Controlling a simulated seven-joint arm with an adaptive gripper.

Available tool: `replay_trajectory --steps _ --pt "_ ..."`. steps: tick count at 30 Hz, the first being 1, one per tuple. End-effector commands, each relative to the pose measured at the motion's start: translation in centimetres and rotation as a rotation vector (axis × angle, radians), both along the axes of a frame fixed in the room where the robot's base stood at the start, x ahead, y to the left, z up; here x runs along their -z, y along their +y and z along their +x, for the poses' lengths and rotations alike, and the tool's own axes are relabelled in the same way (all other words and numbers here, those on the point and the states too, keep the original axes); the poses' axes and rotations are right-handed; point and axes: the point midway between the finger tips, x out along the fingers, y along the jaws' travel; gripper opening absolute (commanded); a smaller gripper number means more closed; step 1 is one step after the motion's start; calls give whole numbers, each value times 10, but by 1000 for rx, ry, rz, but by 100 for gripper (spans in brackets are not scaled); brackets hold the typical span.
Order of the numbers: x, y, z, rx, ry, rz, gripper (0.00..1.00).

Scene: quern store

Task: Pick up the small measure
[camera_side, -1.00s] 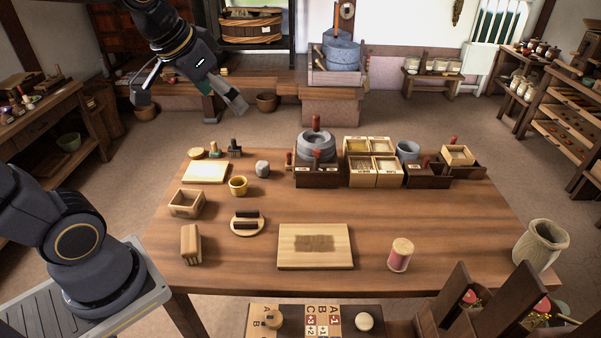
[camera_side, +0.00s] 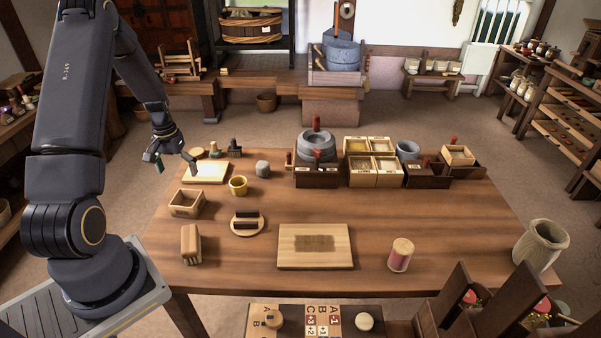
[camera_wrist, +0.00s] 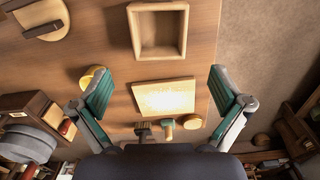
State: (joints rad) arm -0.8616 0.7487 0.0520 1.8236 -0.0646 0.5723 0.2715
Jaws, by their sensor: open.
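No thing is clearly marked as the small measure. An open square wooden box (camera_side: 186,210) stands empty on the table's left side, and the wrist view shows it at the top (camera_wrist: 182,30). A similar, smaller-looking wooden box (camera_side: 458,160) sits on a dark tray at the back right. A small yellow cup (camera_side: 238,187) stands right of the first box; my finger partly hides it in the wrist view (camera_wrist: 87,79). My gripper (camera_side: 175,164) is open and empty above the table's back left corner. In the wrist view its fingers (camera_wrist: 160,84) spread over a pale board.
The pale board (camera_side: 205,173) lies at the back left, with small brushes (camera_side: 235,149) behind it. A grey stone (camera_side: 263,169), a round saucer with dark bars (camera_side: 236,229) and a wooden block (camera_side: 191,244) are nearby. A stone quern (camera_side: 316,145) stands at the back.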

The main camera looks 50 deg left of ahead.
Motion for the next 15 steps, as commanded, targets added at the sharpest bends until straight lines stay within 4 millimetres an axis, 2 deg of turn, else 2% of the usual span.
replay_trajectory --steps 3,6,15 --pt "30 -1 0 1 2 -4 100" --pt "49 -1 0 1 2 -3 100" --pt "76 -2 0 2 0 -1 100"
